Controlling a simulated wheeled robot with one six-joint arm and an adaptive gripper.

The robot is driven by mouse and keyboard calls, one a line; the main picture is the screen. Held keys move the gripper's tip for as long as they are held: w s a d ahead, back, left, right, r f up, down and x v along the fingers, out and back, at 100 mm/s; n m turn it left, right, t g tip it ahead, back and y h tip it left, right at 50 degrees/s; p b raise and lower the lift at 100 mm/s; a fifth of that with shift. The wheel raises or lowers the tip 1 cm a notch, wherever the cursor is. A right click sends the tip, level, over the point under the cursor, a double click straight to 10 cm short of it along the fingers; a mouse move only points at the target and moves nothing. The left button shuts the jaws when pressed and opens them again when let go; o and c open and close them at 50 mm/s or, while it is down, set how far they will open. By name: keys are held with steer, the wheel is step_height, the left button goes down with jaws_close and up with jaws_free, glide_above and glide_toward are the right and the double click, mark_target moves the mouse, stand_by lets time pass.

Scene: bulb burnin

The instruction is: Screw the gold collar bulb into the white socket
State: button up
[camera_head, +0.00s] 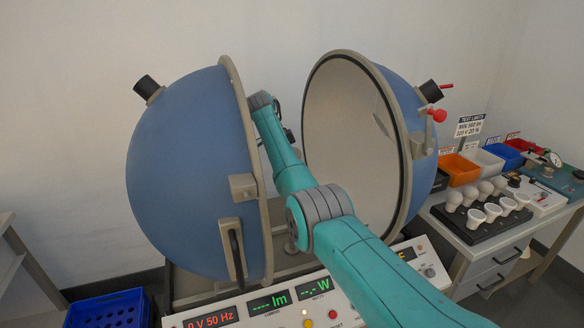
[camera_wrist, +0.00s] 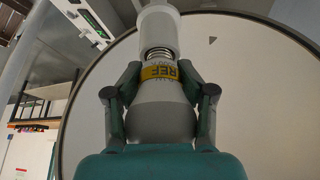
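In the wrist view, my gripper (camera_wrist: 159,78) is shut on a pale bulb (camera_wrist: 160,120), with a finger on each side near its neck. The bulb's gold collar (camera_wrist: 159,72) bears dark lettering that looks like "REF". Its metal thread (camera_wrist: 158,54) points up the picture to the white socket (camera_wrist: 158,28), a white cylinder. The thread lies in line with the socket's mouth, and part of it shows below the rim. I cannot tell whether the threads are engaged. In the head view, my arm reaches between the sphere halves, and the bulb and socket are hidden.
The blue left half-sphere (camera_head: 185,175) and the right half-sphere (camera_head: 412,130) stand open around my arm. A control panel (camera_head: 345,300) lies in front below. At right, a bench holds a black rack (camera_head: 470,235) of several bulbs, an orange bin (camera_head: 458,170) and other bins.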

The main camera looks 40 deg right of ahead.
steer(key=o, duration=0.4)
steer(key=shift+c, duration=0.2)
steer(key=n+t, duration=0.1)
steer(key=n, duration=0.1)
steer(key=n+t, duration=0.1)
steer(key=n, duration=0.2)
steer(key=shift+n+h, duration=0.3)
steer(key=n+t, duration=0.1)
steer(key=n, duration=0.1)
steer(key=n+t, duration=0.1)
steer(key=n, duration=0.2)
steer(key=shift+t, duration=0.3)
steer(key=n+t+y, duration=0.1)
steer(key=n, duration=0.2)
steer(key=n+y, duration=0.1)
steer(key=n, duration=0.2)
steer(key=shift+d+t, duration=0.1)
steer(key=shift+t, duration=0.3)
steer(key=n+y, duration=0.1)
steer(key=n, duration=0.2)
steer(key=n+y, duration=0.1)
steer(key=n, duration=0.2)
steer(key=shift+t, duration=0.4)
